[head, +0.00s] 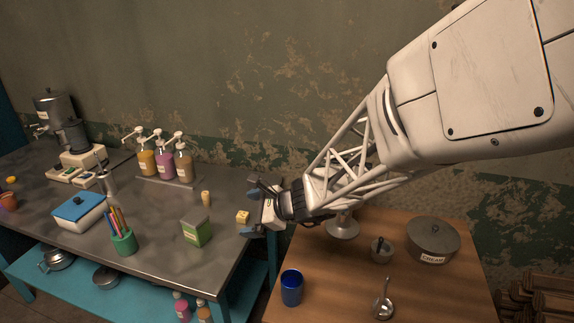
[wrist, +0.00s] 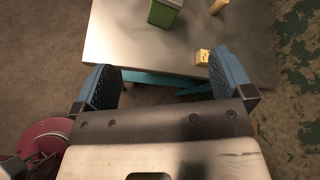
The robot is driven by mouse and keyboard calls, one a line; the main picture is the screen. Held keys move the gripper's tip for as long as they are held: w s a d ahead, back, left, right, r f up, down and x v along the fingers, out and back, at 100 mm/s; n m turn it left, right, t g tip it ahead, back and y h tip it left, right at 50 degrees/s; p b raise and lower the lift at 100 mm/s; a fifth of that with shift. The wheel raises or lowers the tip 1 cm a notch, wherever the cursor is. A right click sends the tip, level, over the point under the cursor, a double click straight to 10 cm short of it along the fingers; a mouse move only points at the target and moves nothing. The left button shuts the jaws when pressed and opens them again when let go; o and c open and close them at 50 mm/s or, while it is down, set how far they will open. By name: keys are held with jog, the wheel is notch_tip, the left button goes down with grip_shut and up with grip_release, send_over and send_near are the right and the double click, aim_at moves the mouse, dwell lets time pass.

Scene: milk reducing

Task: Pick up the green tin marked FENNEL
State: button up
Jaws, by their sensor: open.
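A green tin (head: 197,231) with a pale label stands upright on the steel table near its right end. The label's writing is too small to read. My gripper (head: 252,210) is to the right of the tin, above the table's right edge, and apart from it. In the wrist view, the gripper (wrist: 168,85) has its two blue fingers wide apart with nothing between them. The green tin shows in part at the top of the wrist view (wrist: 165,12), beyond the fingers.
A small yellow block (head: 243,217) lies between the tin and my gripper. A tan cylinder (head: 206,198) stands behind the tin. A green pen cup (head: 124,243) is to its left. The wooden table (head: 340,290) holds a blue cup (head: 291,288) and a pot (head: 433,240).

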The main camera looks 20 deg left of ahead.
aim_at(203, 226)
jog(key=a+f+m, duration=0.2)
jog(key=a+f, duration=0.1)
jog(key=a, duration=0.1)
jog(key=w+a+f+m+t, duration=0.1)
jog(key=a+f+m, duration=0.1)
jog(key=a+f, duration=0.1)
jog(key=a+f+m+y, duration=0.1)
jog(key=a+f+m, duration=0.1)
jog(key=a+f, duration=0.2)
jog(key=shift+w+a+m+t, duration=0.15)
jog(key=shift+a+m+t, duration=0.05)
jog(key=shift+a, duration=0.3)
jog(key=shift+w+a+m+t, duration=0.15)
jog(key=shift+a+m+t, duration=0.05)
jog(key=shift+a, duration=0.3)
jog(key=shift+x, duration=1.3)
jog(key=shift+x, duration=2.55)
jog(key=shift+w, duration=0.1)
jog(key=shift+c, duration=0.3)
jog(key=c, duration=1)
jog(key=shift+r, duration=0.2)
jog(key=shift+c, duration=0.2)
